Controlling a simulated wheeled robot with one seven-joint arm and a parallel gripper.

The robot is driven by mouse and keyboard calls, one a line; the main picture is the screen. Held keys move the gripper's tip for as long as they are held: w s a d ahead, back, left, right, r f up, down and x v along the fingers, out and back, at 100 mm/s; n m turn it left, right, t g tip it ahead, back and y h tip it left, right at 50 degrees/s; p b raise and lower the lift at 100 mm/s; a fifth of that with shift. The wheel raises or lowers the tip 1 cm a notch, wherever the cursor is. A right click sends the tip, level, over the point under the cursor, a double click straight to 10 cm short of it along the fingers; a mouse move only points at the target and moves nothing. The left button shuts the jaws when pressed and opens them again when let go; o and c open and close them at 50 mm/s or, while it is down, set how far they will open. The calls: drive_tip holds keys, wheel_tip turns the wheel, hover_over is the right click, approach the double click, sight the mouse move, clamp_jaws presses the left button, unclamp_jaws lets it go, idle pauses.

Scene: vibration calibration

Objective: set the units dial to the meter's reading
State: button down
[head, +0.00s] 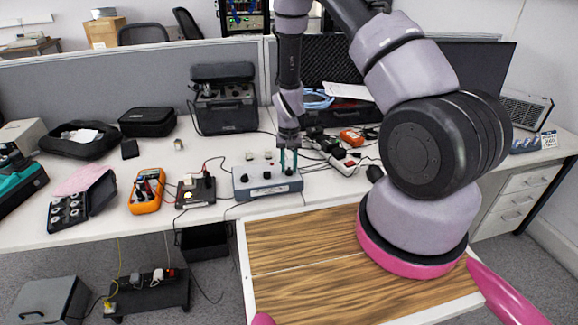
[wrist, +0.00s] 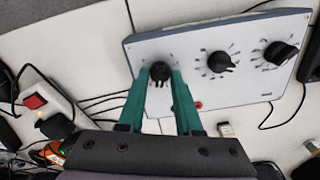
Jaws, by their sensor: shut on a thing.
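The grey dial box (head: 262,190) stands near the front edge of the bench and shows a row of three black dials in the wrist view (wrist: 225,92). My gripper (head: 288,167) points down at the box's right end in the head view. In the wrist view my gripper (wrist: 160,74) has its teal fingers on both sides of the end dial (wrist: 160,69), shut on its knob. The middle dial (wrist: 219,62) and far dial (wrist: 279,53) are free. The dial markings are too small to read. The orange meter (head: 147,191) lies left of the box; its reading is not legible.
A small black unit with leads (head: 196,190) sits between meter and box. A power strip (head: 343,160) and cables lie right of the box. A black case (head: 224,103) stands behind. A wood-topped surface (head: 310,260) is in front.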

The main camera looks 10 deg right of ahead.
sight(289, 168)
drive_tip(key=m, duration=0.5)
drive_tip(key=shift+m, duration=0.3)
drive_tip(key=m, duration=0.5)
drive_tip(key=shift+m, duration=0.4)
drive_tip(key=c, duration=0.6)
unclamp_jaws()
wheel_tip(289, 168, up, 11)
drive_tip(key=shift+f, duration=0.1)
